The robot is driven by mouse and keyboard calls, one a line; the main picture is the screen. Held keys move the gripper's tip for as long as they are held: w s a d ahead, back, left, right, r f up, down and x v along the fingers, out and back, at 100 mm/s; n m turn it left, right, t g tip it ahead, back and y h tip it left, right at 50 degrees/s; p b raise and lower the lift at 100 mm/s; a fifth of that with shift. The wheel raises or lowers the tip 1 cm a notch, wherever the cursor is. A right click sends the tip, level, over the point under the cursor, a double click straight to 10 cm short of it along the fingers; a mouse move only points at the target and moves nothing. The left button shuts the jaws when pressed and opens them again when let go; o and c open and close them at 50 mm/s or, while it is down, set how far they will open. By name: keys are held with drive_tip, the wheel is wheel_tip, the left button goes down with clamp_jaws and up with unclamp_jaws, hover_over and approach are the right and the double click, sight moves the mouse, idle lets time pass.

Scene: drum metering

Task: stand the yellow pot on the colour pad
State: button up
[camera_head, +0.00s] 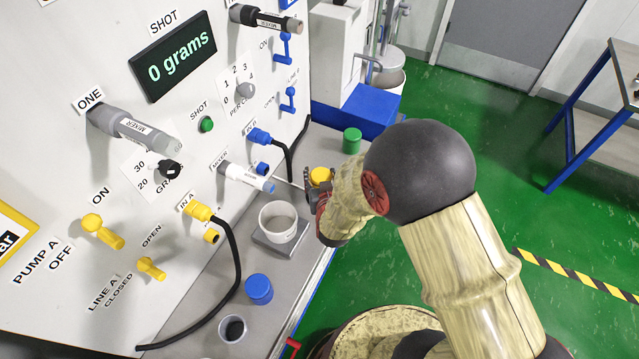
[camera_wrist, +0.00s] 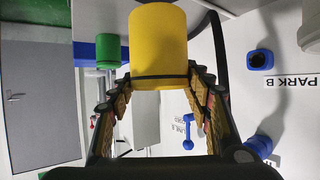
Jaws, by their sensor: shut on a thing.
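The yellow pot (camera_head: 320,175) is between the fingers of my gripper (camera_head: 317,190), near the right edge of the grey counter. In the wrist view the yellow pot (camera_wrist: 158,40) fills the top middle, with the fingers of my gripper (camera_wrist: 160,80) closed on its two sides. In the head view my arm hides part of the gripper, and I cannot tell whether the pot touches the counter. I cannot pick out the colour pad for certain. A dark square plate (camera_head: 283,247) lies under a white tub (camera_head: 278,222).
A green pot (camera_head: 352,140) stands behind my gripper; a blue pot (camera_head: 259,289) and a dark-filled cup (camera_head: 232,329) stand nearer. The panel's mixer nozzle (camera_head: 246,177) and black hoses (camera_head: 238,260) overhang the counter. A blue box (camera_head: 370,110) is at the back.

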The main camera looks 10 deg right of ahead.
drive_tip(key=shift+w+f, duration=0.6)
drive_tip(key=shift+f, duration=0.15)
drive_tip(key=shift+w+a+f+b, duration=0.1)
drive_tip(key=shift+f+b, duration=0.5)
drive_tip(key=shift+f, duration=0.95)
drive_tip(key=shift+f, duration=0.1)
drive_tip(key=o, duration=1.3)
drive_tip(key=shift+o, duration=0.3)
